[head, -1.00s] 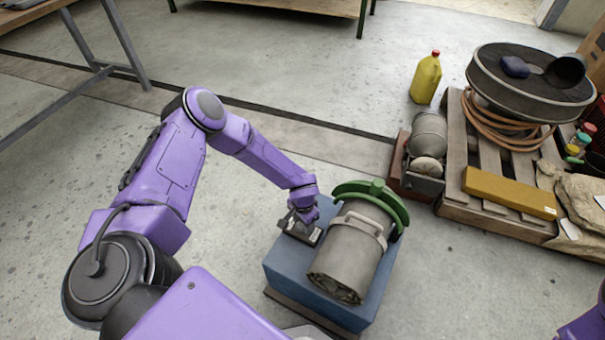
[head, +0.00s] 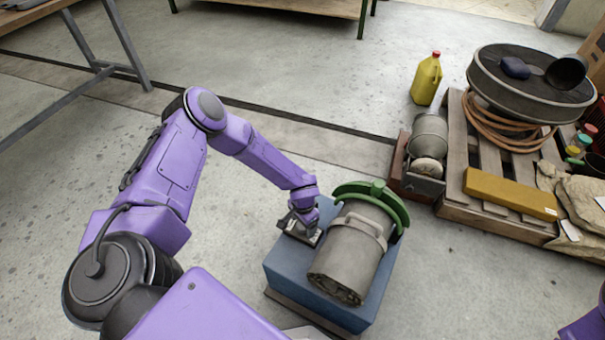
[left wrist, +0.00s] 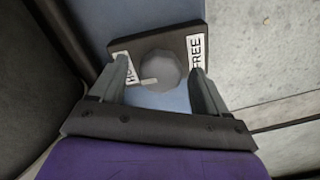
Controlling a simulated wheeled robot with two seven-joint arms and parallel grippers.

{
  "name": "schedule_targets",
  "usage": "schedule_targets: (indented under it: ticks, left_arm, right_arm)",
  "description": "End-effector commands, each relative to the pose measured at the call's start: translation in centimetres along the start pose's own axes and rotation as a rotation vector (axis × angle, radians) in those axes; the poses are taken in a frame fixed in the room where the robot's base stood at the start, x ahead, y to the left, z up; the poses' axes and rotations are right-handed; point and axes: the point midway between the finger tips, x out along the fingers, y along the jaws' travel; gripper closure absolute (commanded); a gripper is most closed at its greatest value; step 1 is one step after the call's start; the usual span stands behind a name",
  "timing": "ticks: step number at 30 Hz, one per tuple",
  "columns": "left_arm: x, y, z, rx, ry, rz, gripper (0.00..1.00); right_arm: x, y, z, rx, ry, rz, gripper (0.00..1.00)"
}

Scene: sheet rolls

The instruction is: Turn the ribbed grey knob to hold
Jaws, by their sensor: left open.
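The round grey knob (left wrist: 160,73) sits on a dark plate (left wrist: 178,42) in the left wrist view. A short pale pointer mark on the knob's lower left side points left, towards the HOLD label (left wrist: 128,75), which the left finger partly hides. The FREE label (left wrist: 195,54) is on the right of the plate. My left gripper (left wrist: 160,66) is open, with one finger on each side of the knob; I cannot tell if they touch it. In the head view my left gripper (head: 302,222) is low over the blue box, hiding the knob. My right gripper is out of view.
A pallet (head: 478,205) with a hose and a yellow bar stands further right.

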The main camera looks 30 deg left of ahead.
Motion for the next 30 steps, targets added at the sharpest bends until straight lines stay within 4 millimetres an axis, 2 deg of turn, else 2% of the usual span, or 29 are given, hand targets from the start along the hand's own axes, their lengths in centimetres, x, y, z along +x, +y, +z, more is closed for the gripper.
schedule_targets:
  ticks: [4,12,15,19,30]
  left_arm:
    - [-2.3,0.0,-0.1,0.0,0.004,0.0,0.24]
    - [-8.6,0.0,0.0,-0.001,0.002,0.0,0.24]
    - [-9.9,0.0,0.0,-0.001,0.001,0.0,0.24]
    - [-10.5,0.0,0.1,-0.001,-0.002,0.001,0.24]
    - [-10.4,0.0,0.1,0.0,-0.001,0.0,0.24]
  right_arm:
    - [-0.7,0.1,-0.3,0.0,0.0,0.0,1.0]
    - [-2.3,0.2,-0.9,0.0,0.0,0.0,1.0]
    - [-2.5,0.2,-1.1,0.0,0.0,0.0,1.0]
    - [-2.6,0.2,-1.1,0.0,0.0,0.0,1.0]
    - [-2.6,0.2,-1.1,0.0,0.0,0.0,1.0]
